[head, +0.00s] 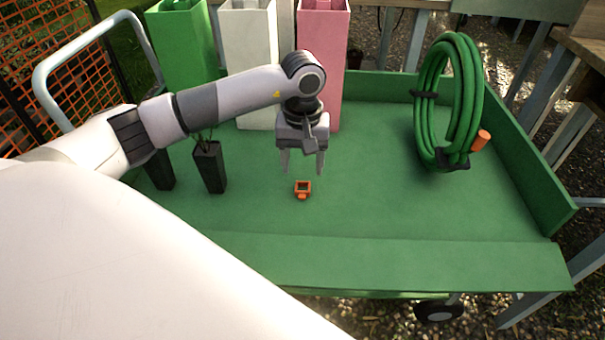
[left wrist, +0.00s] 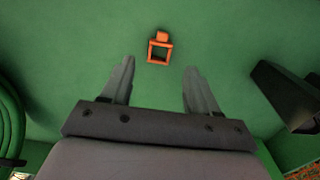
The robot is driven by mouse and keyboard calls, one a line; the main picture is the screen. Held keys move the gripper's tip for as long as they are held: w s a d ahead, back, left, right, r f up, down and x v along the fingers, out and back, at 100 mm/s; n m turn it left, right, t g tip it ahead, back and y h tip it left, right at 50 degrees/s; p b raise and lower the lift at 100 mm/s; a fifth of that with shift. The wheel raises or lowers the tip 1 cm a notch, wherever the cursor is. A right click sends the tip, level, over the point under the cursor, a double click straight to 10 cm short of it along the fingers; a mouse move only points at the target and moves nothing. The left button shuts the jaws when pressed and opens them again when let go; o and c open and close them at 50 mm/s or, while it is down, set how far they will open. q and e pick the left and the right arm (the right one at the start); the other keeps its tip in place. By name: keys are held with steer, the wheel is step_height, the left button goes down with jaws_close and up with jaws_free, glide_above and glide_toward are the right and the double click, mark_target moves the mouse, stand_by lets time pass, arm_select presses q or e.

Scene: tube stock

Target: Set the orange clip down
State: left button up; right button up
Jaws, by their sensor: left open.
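The small orange clip (head: 303,189) is a square frame with a small tab. It lies on the green cart bed (head: 370,215) near the middle. My left gripper (head: 304,172) is open and empty above and just behind the clip, its fingers pointing down. In the left wrist view the clip (left wrist: 160,48) lies beyond the open fingertips (left wrist: 158,68), apart from both. My right gripper is not in view.
A coiled green hose (head: 447,105) with an orange end stands at the right of the bed. Black pots (head: 209,166) stand on the left. Green, white and pink tall boxes (head: 323,50) stand at the back.

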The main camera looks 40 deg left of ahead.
arm_select(q)
step_height(320, 180, up, 6)
steer(key=shift+p, duration=0.35)
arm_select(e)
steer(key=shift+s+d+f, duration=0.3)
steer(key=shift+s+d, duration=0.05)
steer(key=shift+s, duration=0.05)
